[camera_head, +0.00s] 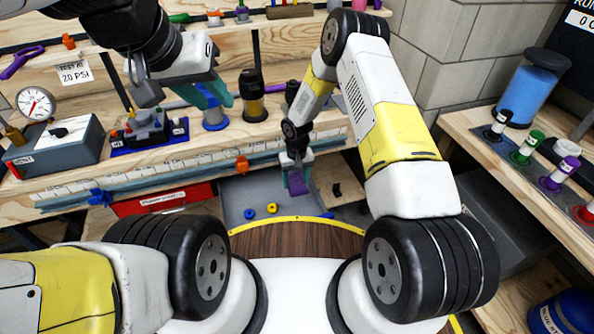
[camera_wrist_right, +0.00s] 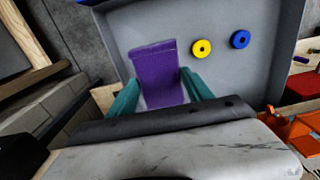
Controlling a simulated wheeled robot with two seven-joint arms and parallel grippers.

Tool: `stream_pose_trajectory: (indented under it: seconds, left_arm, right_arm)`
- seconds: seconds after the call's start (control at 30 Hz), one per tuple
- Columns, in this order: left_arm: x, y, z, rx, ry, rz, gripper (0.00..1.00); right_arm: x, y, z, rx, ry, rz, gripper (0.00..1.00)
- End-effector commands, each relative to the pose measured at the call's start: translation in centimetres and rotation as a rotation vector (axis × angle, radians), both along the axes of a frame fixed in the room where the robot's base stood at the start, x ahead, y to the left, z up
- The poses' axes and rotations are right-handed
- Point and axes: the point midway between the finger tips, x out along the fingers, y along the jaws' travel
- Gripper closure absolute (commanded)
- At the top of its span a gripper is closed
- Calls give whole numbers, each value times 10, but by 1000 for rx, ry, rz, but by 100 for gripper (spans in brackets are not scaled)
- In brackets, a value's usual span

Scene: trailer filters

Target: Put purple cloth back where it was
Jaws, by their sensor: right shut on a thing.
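The purple cloth (camera_head: 297,183) hangs from my right gripper (camera_head: 295,160), over the grey bin (camera_head: 235,197) below the workbench. In the right wrist view the purple cloth (camera_wrist_right: 157,72) stands between the two teal fingers of my right gripper (camera_wrist_right: 160,95), which is shut on it. The grey bin (camera_wrist_right: 225,75) fills the background there; I cannot tell whether the cloth touches its floor. My left gripper (camera_head: 213,94) is over the workbench, near a clear container with a blue base (camera_head: 215,122). Its teal fingers look apart, with nothing visible between them.
A yellow ring (camera_head: 271,208) and a blue ring (camera_head: 249,213) lie in the bin. A red box (camera_head: 165,199) is to its left. A gauge device (camera_head: 55,140) stands on the bench. Coloured-base containers line the right shelf (camera_head: 480,150). An orange clamp (camera_head: 241,164) sits on the bench's front edge.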

Motion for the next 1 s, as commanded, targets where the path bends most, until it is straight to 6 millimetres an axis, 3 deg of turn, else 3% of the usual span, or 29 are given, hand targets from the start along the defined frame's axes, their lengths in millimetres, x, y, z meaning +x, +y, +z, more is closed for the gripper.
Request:
stream_pose_trajectory:
  seconds: [0.3,0.73,0.93,0.97,1.0]
  left_arm:
    - [0,0,0,0,-1,0,67]
    - [0,0,0,0,-1,0,67]
    - [0,0,0,0,-1,0,67]
    - [0,0,0,0,-1,0,67]
    - [0,0,0,0,-1,0,67]
  right_arm:
    - [-5,-4,-56,-20,11,17,73]
    - [-5,-4,-102,-18,11,15,73]
    - [-4,-4,-102,-18,9,15,73]
    - [-4,-4,-102,-18,9,15,35]
    - [-4,-4,-102,-18,10,15,27]
